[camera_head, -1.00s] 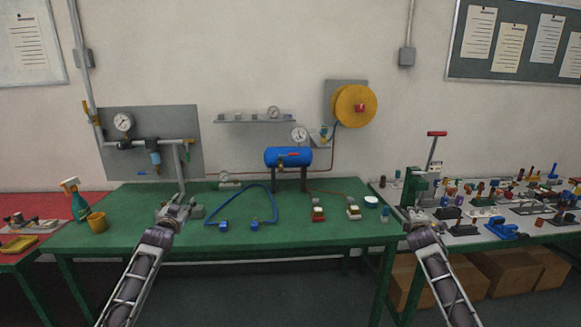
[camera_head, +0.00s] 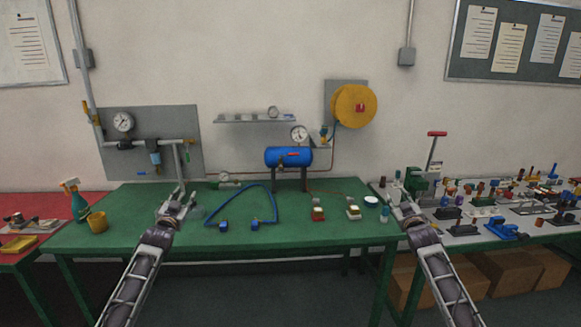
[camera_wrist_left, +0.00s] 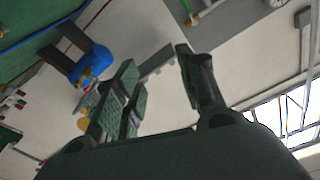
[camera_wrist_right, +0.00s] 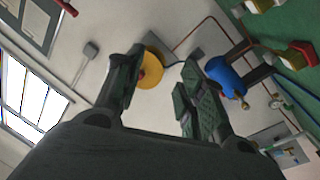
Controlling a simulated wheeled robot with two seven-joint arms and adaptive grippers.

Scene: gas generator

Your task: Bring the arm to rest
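My left gripper (camera_head: 180,197) is raised in front of the left part of the green table. In the left wrist view its fingers (camera_wrist_left: 160,85) stand apart with nothing between them. My right gripper (camera_head: 402,197) is raised in front of the table's right end. In the right wrist view its fingers (camera_wrist_right: 155,88) also stand apart and are empty. Both forearms come up from the bottom of the head view, fingers pointing up and away. Neither gripper visibly touches anything.
The green table (camera_head: 270,232) carries a blue tank (camera_head: 275,158), a blue hose (camera_head: 240,190) and small valves. A spray bottle (camera_head: 78,203) and yellow cup (camera_head: 97,222) stand at left. A cluttered side table is at right, with cardboard boxes (camera_head: 510,274) beneath.

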